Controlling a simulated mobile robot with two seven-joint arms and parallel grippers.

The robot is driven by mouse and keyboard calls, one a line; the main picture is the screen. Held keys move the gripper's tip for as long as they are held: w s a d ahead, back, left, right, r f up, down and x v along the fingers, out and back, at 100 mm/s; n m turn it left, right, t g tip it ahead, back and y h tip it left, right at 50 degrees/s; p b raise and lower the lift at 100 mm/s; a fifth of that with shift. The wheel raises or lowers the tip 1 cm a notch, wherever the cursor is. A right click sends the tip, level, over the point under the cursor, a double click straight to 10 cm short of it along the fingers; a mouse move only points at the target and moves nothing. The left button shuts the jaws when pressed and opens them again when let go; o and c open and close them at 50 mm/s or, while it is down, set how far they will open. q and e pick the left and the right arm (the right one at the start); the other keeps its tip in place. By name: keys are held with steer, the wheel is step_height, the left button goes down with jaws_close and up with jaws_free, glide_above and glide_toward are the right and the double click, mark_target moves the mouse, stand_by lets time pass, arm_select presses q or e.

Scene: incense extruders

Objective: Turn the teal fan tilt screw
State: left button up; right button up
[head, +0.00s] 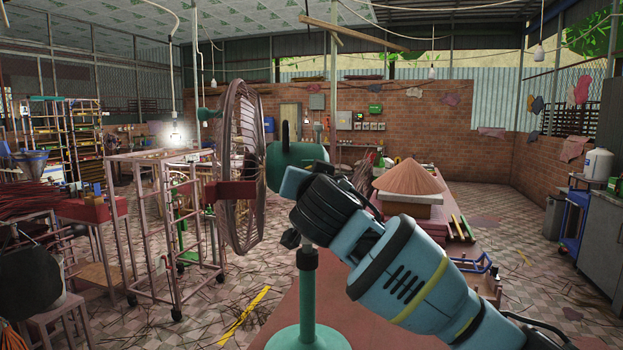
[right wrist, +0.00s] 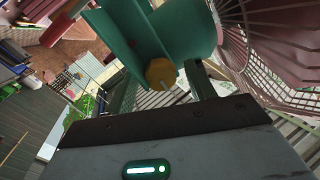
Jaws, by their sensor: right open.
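The teal fan has a brown wire cage (head: 240,165), a teal motor housing (head: 290,155) and a teal stand (head: 308,285). In the right wrist view its teal body (right wrist: 185,30) fills the top, with the cage (right wrist: 270,45) at the right. The tilt screw is a round yellow knob (right wrist: 161,73) under that body. My right arm reaches in from the lower right in the head view, its end close behind the fan. My right gripper (right wrist: 164,82) is open, its palm just below the knob; contact cannot be told. The left gripper is not in view.
The stand rises from a reddish table (head: 385,315). A conical hat (head: 407,178) lies on a stack further back on a table. A metal frame rack (head: 140,230) stands left of the fan, and a blue cart (head: 573,220) is at the right. Open tiled floor (head: 525,270) lies between.

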steer(key=shift+w, duration=0.15)
steer(key=c, duration=1)
steer(key=shift+a+f+n, duration=0.1)
steer(key=shift+n, duration=9.6)
